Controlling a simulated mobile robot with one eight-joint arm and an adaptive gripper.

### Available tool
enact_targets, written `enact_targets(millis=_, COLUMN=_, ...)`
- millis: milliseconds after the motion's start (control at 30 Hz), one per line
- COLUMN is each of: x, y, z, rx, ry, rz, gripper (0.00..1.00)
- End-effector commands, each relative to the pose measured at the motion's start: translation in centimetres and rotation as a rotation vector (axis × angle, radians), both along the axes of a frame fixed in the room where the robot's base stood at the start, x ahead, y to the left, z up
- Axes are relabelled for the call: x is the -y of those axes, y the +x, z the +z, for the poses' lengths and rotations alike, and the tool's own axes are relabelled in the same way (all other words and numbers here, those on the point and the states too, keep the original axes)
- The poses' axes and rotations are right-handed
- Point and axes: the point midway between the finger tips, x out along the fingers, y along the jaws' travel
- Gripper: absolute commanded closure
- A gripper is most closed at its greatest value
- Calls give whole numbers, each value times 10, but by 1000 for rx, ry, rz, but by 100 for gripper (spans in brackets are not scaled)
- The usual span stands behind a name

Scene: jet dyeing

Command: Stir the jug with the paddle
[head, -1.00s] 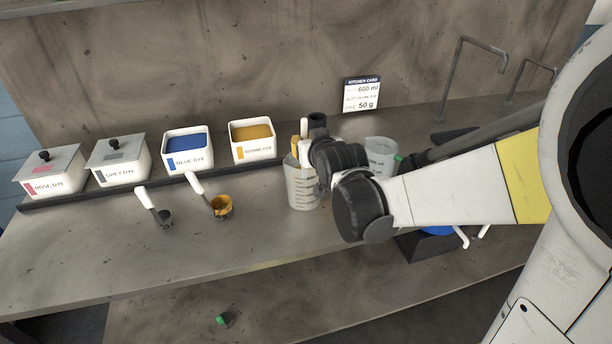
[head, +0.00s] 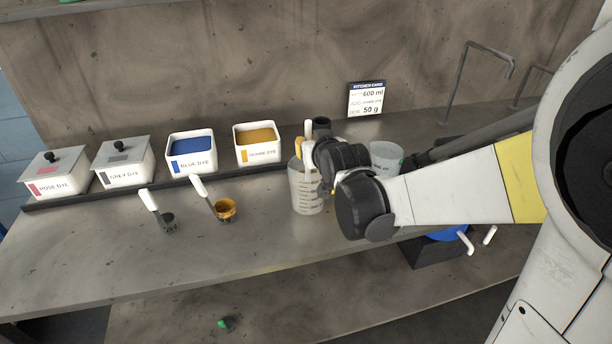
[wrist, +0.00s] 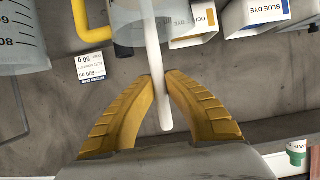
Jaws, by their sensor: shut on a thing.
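The jug (head: 306,194) is a translucent vessel with scale marks, upright on the bench in the head view. The white paddle (head: 308,129) stands up out of its mouth. In the wrist view my gripper (wrist: 159,76) is shut on the paddle's white handle (wrist: 161,108), with one yellow finger on each side. The paddle runs from there into the translucent jug (wrist: 152,14) at the top. In the head view my dark wrist covers the jug's right side and most of the fingers. The paddle's lower end and the jug's contents are not clear.
A clear beaker (head: 386,157) stands right of the jug, close behind my wrist. Open blue (head: 192,153) and ochre (head: 257,144) dye boxes and two lidded ones line the back left. A recipe card (head: 366,99) stands behind.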

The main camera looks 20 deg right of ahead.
Motion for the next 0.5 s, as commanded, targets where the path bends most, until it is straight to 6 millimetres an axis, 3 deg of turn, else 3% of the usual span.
enact_targets(millis=367, x=0, y=0, z=1, rx=0, ry=0, rz=0, gripper=100)
enact_targets(millis=500, x=0, y=1, z=12, rx=0, ry=0, rz=0, gripper=100)
